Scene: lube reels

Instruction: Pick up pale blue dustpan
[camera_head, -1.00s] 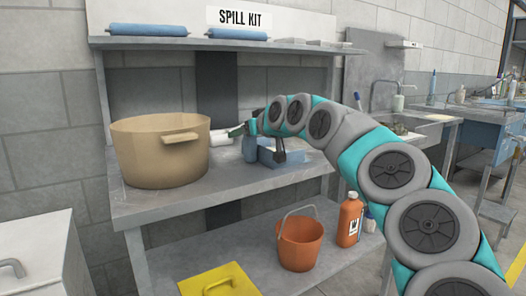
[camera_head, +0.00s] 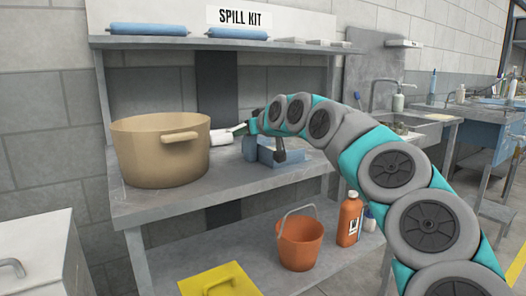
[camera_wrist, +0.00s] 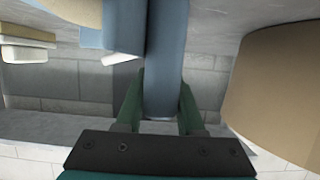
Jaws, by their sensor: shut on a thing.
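The pale blue dustpan is on the grey bench top, right of the large tan pot (camera_head: 150,155). An upright blue part (camera_head: 250,150), which looks like its handle, stands below my gripper (camera_head: 243,129). A wider pale blue part lies just right of it, partly behind my arm. In the wrist view, my gripper (camera_wrist: 160,100) has its two green fingers on either side of the round blue part (camera_wrist: 166,55), shut on it. The lighter blue body (camera_wrist: 122,22) is beside it. I cannot tell whether it is clear of the bench.
The tan pot stands close left of my gripper; its wall shows at right in the wrist view (camera_wrist: 275,95). A small white item (camera_head: 222,144) lies between pot and gripper. A shelf (camera_head: 200,43) is above. An orange bucket (camera_head: 300,243) and orange bottle (camera_head: 349,220) stand below.

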